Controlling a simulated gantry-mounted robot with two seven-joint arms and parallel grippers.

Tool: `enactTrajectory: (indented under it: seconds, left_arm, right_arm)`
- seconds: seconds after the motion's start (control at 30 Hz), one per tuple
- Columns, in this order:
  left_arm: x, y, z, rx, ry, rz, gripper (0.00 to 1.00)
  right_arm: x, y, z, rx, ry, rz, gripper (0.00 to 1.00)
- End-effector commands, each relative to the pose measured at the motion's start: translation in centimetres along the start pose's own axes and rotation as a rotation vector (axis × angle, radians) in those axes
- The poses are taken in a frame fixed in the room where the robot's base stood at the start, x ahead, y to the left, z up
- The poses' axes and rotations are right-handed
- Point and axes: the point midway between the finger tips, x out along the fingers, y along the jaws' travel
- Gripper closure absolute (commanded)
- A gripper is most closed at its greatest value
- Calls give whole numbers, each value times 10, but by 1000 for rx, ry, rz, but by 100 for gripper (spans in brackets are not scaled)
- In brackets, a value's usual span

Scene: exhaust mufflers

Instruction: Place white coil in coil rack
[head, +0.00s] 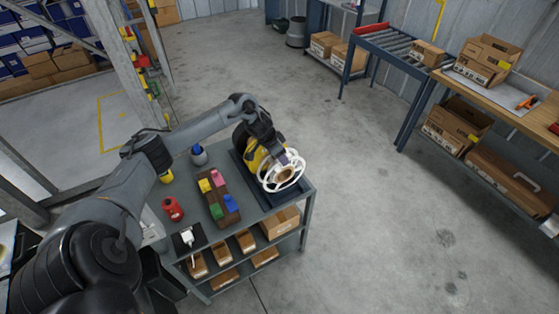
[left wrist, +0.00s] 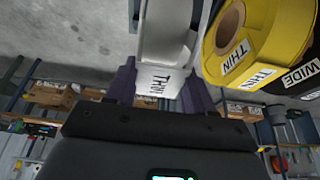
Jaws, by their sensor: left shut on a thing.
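The white coil (head: 269,183), a spoked reel with a brown core, is in my left gripper (head: 286,158) at the right end of the cart top. In the left wrist view the purple fingers are shut on its white rim, labelled THIN (left wrist: 160,82). A yellow coil (head: 250,158) stands just behind it, with a black coil (head: 238,138) farther back. The wrist view shows the yellow coil (left wrist: 228,62), labelled THIN, beside the white one, and the black coil (left wrist: 292,72), labelled WIDE. The dark coil rack (head: 293,192) lies under the coils, mostly hidden. I cannot tell whether the white coil touches it.
On the cart (head: 265,211) a brown block holder (head: 218,196) with coloured pieces, a red bottle (head: 172,210) and a blue-topped container (head: 198,155) stand left of the coils. Cardboard boxes (head: 281,222) fill its lower shelves. The floor to the right is clear.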

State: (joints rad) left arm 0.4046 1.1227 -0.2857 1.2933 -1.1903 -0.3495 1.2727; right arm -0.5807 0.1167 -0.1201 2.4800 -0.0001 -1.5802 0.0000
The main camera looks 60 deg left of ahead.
Motion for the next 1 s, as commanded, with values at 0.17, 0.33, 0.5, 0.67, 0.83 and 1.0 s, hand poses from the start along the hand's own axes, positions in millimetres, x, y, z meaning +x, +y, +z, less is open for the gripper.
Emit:
enactTrajectory:
  seconds: [0.17,0.33,0.5,0.67,0.83,1.0]
  left_arm:
    - [21,0,8,-1,1,0,100]
    - [24,0,9,0,3,-2,100]
    - [24,0,9,0,3,-1,100]
    - [28,1,12,1,-1,0,46]
    - [28,1,12,1,-1,0,22]
    - [28,0,12,0,-1,0,22]
  right_arm:
    - [4,-1,1,2,1,-2,57]
    - [4,0,1,2,1,-1,57]
    - [4,0,1,1,1,0,57]
    - [3,1,1,-3,1,3,57]
    - [4,2,1,-8,0,7,57]
    - [4,2,1,-8,0,7,57]
